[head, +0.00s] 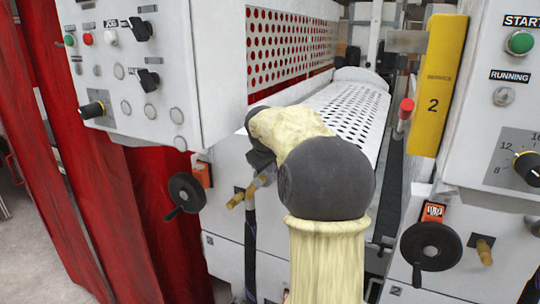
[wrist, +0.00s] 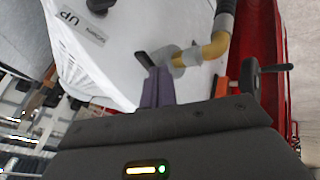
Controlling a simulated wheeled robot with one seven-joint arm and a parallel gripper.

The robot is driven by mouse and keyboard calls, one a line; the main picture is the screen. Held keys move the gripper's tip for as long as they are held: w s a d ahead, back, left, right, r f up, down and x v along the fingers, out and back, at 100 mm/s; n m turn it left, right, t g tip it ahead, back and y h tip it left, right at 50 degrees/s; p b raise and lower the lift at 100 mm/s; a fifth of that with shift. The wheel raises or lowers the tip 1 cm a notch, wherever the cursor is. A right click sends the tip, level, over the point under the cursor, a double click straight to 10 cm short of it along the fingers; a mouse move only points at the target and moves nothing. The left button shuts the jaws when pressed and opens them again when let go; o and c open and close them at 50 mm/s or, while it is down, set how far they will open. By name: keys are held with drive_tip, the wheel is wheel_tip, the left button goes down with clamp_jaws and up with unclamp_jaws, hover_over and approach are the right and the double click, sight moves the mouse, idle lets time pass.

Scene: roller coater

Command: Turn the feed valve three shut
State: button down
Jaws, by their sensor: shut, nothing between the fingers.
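A valve with a grey body (wrist: 178,56) and a brass-coloured elbow shows in the wrist view, with a black hose rising from the elbow. A short black lever (wrist: 145,60) is at its left end. My gripper (wrist: 158,72) has its purple fingers together and empty; the tips are right beside the lever, and I cannot tell whether they touch it. In the head view, the brass-coloured fitting (head: 237,199) and its hose show just below my gripper (head: 262,172), while my arm covers part of that area. No valve number is readable at this fitting.
A black handwheel (head: 187,193) with an orange counter is left of the fitting. Another handwheel (head: 431,246) and a brass fitting (head: 484,251) are at the right. A white perforated guard (head: 352,108) lies behind my arm. Red curtains (head: 125,215) hang at the left.

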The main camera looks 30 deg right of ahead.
drive_tip(key=x, duration=0.2)
drive_tip(key=shift+w+d+f, duration=0.1)
drive_tip(key=shift+w+f, duration=0.05)
drive_tip(key=shift+f, duration=0.15)
drive_tip(key=shift+p, duration=0.3)
drive_tip(key=d+p, duration=0.1)
drive_tip(key=d+n+p, duration=0.1)
drive_tip(key=d, duration=0.1)
drive_tip(key=shift+d+n+t+y+p, duration=0.15)
drive_tip(key=shift+n+t+y+p, duration=0.15)
drive_tip(key=shift+y+p, duration=0.1)
drive_tip(key=shift+s, duration=0.25)
drive_tip(key=shift+w+a+b, duration=0.3)
drive_tip(key=shift+a, duration=0.5)
